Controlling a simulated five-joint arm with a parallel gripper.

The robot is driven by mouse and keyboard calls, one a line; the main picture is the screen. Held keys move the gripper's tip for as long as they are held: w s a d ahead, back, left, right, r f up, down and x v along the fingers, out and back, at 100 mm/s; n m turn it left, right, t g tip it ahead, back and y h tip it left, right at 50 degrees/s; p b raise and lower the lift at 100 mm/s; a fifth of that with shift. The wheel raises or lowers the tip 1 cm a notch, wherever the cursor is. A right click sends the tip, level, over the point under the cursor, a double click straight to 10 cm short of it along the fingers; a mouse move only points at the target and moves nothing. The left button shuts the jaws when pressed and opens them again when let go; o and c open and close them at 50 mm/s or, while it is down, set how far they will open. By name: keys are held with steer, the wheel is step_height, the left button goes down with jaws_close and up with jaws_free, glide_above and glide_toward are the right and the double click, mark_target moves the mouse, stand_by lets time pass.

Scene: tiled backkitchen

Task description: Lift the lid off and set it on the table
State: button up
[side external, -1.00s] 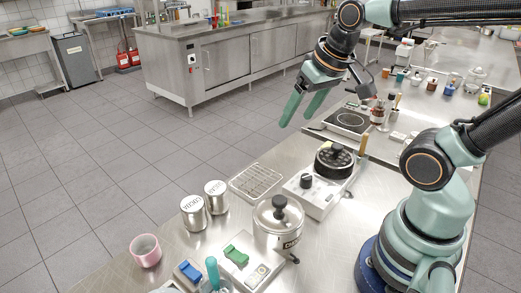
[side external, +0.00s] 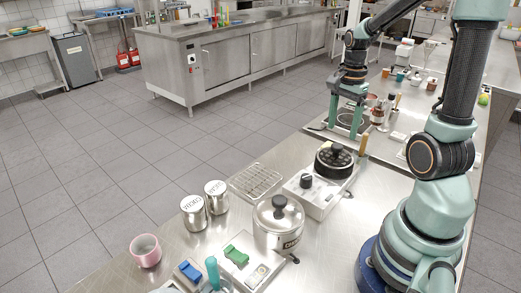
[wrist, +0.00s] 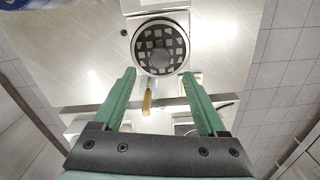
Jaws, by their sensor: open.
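A round dark lid (side external: 335,155) with a black knob covers a vessel on the white hot plate (side external: 320,202). In the wrist view the lid (wrist: 179,38) shows a dark and pale grid with a grey knob in its centre, ahead of the fingertips. My gripper (side external: 346,130) points down with its two green fingers apart and empty, behind the hot plate and apart from the lid. It also shows in the wrist view (wrist: 158,76). A second lid, silver with a black knob (side external: 280,202), sits on a steel pot (side external: 277,239) nearer the camera.
An upright wooden handle (side external: 363,145) stands just behind the dark lid. A wire rack (side external: 256,181) and two steel canisters (side external: 194,213) lie to the left. Bare steel tabletop lies right of the hot plate.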

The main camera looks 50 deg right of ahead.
mark_target(337, 145)
steer(key=shift+a+f, duration=0.2)
steer(key=shift+f, duration=1.5)
steer(key=shift+a+f, duration=0.15)
steer(key=shift+f, duration=1.55)
steer(key=shift+c, duration=0.2)
jaws_close()
